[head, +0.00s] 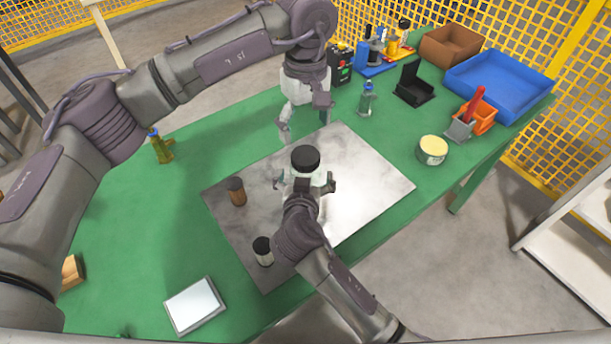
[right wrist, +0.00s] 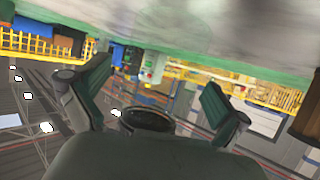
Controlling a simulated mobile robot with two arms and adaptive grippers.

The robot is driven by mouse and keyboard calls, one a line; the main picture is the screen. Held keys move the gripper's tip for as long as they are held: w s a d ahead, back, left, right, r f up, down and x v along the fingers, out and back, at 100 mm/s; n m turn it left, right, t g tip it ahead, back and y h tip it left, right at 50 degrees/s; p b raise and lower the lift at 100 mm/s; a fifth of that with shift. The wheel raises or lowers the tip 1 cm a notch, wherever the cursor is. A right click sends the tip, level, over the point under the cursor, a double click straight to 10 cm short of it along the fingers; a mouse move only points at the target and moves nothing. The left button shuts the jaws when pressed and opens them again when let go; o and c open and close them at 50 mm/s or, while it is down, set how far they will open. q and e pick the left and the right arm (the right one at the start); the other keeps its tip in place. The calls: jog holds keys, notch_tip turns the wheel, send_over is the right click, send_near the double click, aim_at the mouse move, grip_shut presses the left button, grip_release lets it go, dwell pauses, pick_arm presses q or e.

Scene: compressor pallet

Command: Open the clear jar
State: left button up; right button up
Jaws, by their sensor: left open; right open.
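A jar with a wide black lid (head: 305,158) stands upright on the grey metal plate (head: 370,190); its pale body is mostly hidden by my right gripper. My right gripper (head: 304,182) is open, with its fingers on either side of this jar's body, below the lid; I cannot tell whether they touch it. In the right wrist view the open fingers (right wrist: 150,100) flank a dark round shape low in the picture. My left gripper (head: 303,122) is open and empty, pointing down behind the jar. A smaller clear jar with a black lid (head: 264,255) stands at the plate's front left.
A brown jar (head: 237,194) stands on the plate's left. A white tablet (head: 194,304) lies in front.

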aim_at(305, 155)
jog(key=shift+w+f, duration=0.25)
jog(key=shift+w, duration=0.2)
jog(key=shift+c, duration=0.2)
grip_shut()
pick_arm(q)
jog(key=m, duration=0.5)
jog(key=shift+m, duration=0.4)
jog(key=m, duration=0.7)
jog(key=shift+f+m, duration=0.4)
jog(key=shift+f, duration=3.65)
